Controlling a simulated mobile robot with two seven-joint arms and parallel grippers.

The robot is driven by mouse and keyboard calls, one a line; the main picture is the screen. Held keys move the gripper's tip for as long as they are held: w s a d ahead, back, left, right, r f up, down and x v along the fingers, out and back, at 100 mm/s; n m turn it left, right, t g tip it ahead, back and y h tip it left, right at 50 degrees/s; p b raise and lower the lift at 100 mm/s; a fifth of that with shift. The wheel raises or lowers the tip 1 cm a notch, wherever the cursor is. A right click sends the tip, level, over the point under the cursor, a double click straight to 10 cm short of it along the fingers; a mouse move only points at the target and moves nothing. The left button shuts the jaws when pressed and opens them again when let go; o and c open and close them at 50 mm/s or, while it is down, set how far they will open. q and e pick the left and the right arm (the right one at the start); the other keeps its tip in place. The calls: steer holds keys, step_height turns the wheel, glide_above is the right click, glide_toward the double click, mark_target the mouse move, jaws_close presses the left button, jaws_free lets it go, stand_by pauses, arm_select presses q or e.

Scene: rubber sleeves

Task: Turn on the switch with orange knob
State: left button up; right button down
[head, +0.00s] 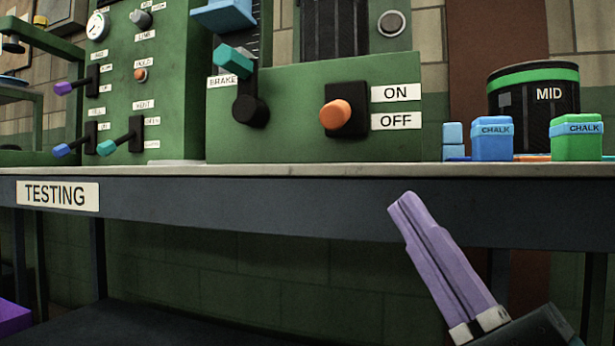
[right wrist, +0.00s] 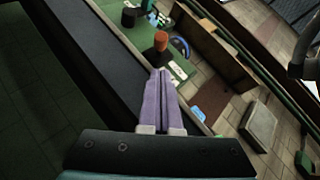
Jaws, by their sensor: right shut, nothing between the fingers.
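The switch's orange knob (head: 337,117) sticks out from a black plate (head: 347,92) on the front of a green box. Its end sits low on the plate, about level with the OFF label (head: 396,121) and below the ON label (head: 396,93). My right gripper (head: 404,201) has purple fingers pressed together with nothing between them. It is in front of the table edge, below and to the right of the knob, apart from it. In the right wrist view, the orange knob (right wrist: 161,41) shows just beyond the fingertips (right wrist: 160,72). My left gripper is not in view.
A brake lever with a teal handle (head: 233,61) stands left of the knob. Chalk boxes, blue (head: 491,146) and green (head: 576,146), and a black MID drum (head: 535,77) stand at the right. The dark table edge (head: 250,210) carries a TESTING sign (head: 57,195).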

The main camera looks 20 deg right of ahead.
mark_target(340, 114)
steer(key=x, duration=0.9)
steer(key=shift+w+r, duration=0.2)
